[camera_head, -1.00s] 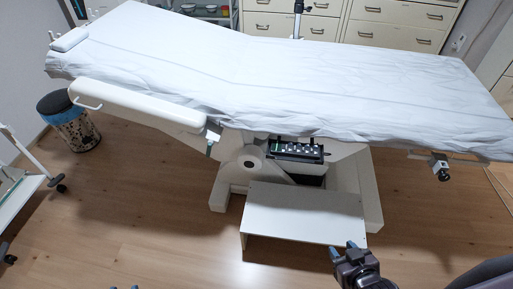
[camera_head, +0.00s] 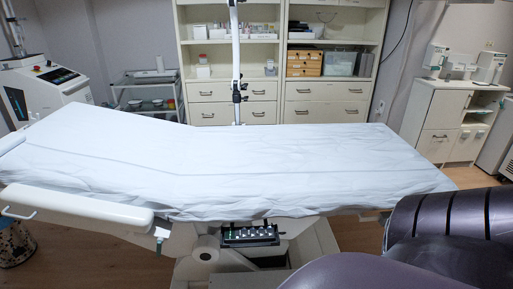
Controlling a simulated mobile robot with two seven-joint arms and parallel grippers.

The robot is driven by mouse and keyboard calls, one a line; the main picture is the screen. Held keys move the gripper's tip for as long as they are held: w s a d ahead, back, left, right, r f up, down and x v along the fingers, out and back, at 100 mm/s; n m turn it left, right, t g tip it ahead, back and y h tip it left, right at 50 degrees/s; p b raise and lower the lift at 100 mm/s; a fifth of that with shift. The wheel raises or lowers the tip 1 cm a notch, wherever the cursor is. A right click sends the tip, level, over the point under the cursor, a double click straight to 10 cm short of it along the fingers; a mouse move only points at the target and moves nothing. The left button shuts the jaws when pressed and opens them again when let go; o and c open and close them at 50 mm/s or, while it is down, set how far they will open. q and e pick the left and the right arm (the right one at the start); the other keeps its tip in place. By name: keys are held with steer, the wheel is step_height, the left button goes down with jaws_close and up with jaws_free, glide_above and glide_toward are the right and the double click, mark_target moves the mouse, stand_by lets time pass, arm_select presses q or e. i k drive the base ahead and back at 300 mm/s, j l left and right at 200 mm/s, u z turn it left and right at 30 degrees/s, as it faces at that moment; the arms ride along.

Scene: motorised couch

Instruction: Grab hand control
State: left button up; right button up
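The hand control (camera_head: 250,234), a black box with a row of light knobs and a green patch at its left end, sits on the near side of the couch (camera_head: 225,158). It is just below the edge of the white sheet. The couch is long, with its left part raised a little. Neither of my grippers shows in the head view.
A white armrest with a handle (camera_head: 75,207) juts along the couch's near left side. A patterned bin (camera_head: 14,243) stands at the lower left. Cabinets (camera_head: 330,112) and a pole (camera_head: 235,60) stand behind the couch. A wheeled console (camera_head: 50,92) is at the far left.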

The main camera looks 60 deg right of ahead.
mark_target(232, 235)
steer(key=k+l, duration=0.15)
steer(key=l, duration=0.2)
steer(key=k+l, duration=0.1)
steer(key=l, duration=0.25)
steer(key=k+l, duration=0.15)
steer(key=l, duration=0.2)
steer(key=k+l, duration=0.1)
steer(key=l, duration=0.3)
steer(key=k+l, duration=0.15)
steer(key=l, duration=0.2)
steer(key=k+l, duration=0.1)
steer(key=l, duration=0.25)
